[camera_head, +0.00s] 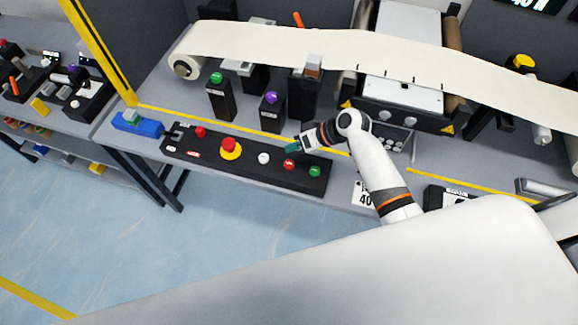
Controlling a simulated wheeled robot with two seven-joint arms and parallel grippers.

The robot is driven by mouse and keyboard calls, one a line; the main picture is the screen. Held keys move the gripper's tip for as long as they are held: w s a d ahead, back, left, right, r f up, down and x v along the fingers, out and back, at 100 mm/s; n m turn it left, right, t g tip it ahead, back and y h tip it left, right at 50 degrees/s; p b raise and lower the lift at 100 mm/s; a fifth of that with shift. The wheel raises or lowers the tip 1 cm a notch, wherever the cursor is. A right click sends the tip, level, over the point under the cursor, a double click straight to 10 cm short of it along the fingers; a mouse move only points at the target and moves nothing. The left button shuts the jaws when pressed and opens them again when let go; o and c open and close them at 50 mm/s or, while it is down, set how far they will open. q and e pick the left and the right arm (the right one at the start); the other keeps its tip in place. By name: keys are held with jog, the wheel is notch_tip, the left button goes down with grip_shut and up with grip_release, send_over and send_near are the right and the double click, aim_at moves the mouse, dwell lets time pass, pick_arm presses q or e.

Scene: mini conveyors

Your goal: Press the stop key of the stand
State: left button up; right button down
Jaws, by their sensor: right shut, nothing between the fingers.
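A long black control panel (210,160) lies along the table's front edge. It carries a small red key (201,132), a large red mushroom button (230,147) on a yellow base, a white key (264,158), a red key (289,164) and a green key (315,171). The labels are too small to read, so I cannot tell which is the stop key. My right gripper (291,147) is shut and empty. Its teal tips are just behind the right-hand red key in the picture; I cannot tell their height or any contact. My left gripper is not in view.
Behind the panel stand black boxes with a green button (217,78) and a purple button (271,97). A cream paper web (270,42) runs over the conveyor behind. A blue block (137,124) lies left of the panel. The floor in front is clear.

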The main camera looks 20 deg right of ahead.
jog(key=b, duration=0.3)
send_over(294, 164)
notch_tip(294, 164, down, 4)
jog(key=shift+f, duration=0.65)
dwell(1.2)
jog(key=shift+f+b, duration=0.45)
jog(key=shift+f+b, duration=0.3)
jog(key=shift+f, duration=0.15)
dwell(0.5)
dwell(0.4)
jog(key=shift+r+p, duration=0.85)
jog(key=shift+r, duration=0.15)
